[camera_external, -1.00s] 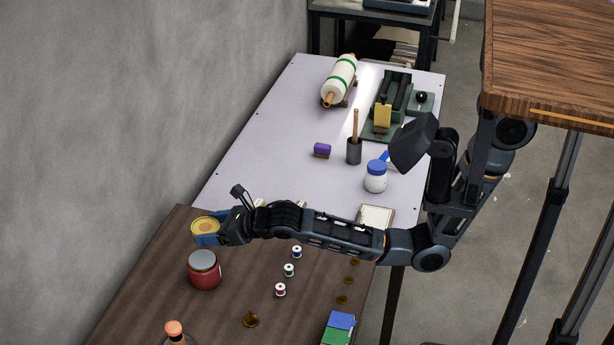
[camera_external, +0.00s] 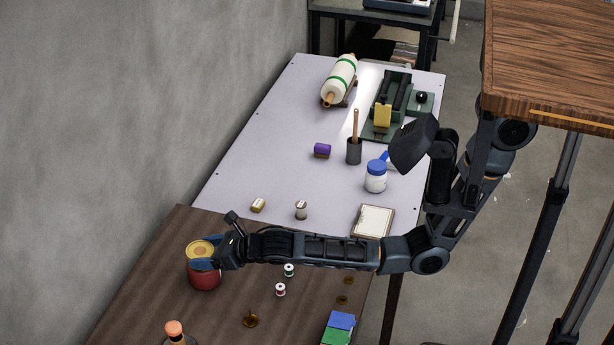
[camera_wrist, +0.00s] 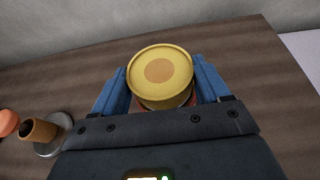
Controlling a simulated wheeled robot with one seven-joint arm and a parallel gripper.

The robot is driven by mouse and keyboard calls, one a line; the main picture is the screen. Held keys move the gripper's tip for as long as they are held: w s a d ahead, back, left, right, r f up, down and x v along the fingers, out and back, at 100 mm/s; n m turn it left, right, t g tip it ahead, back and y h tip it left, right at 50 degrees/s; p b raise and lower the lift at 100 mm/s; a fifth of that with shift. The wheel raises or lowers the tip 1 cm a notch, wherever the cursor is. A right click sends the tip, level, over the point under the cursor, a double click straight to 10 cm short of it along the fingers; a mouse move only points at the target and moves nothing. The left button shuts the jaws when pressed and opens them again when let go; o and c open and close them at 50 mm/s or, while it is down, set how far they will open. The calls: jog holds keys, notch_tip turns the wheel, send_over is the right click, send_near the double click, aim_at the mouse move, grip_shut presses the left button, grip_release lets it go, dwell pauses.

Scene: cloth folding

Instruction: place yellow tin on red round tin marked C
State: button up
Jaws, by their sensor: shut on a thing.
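The yellow tin (camera_external: 201,249) is between the blue fingers of my gripper (camera_external: 203,263), upright, and it also shows in the wrist view (camera_wrist: 160,76). My gripper is shut on it (camera_wrist: 161,92). The red round tin (camera_external: 204,279) stands on the brown table directly below the yellow tin in the outside view. Its top is hidden by the yellow tin and my fingers. Only a thin red edge shows in the wrist view. I cannot tell whether the two tins touch. No letter C can be read.
Green and red thread spools (camera_external: 289,270) stand on the brown table (camera_external: 150,270) under and near my forearm. An orange-topped bottle (camera_external: 174,329), a brass piece (camera_external: 250,319) and blue and green blocks (camera_external: 341,321) are nearer the front. The pale table (camera_external: 260,150) lies behind.

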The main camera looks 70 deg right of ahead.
jog(key=o, duration=1.3)
jog(key=shift+r, duration=0.15)
jog(key=v, duration=1.2)
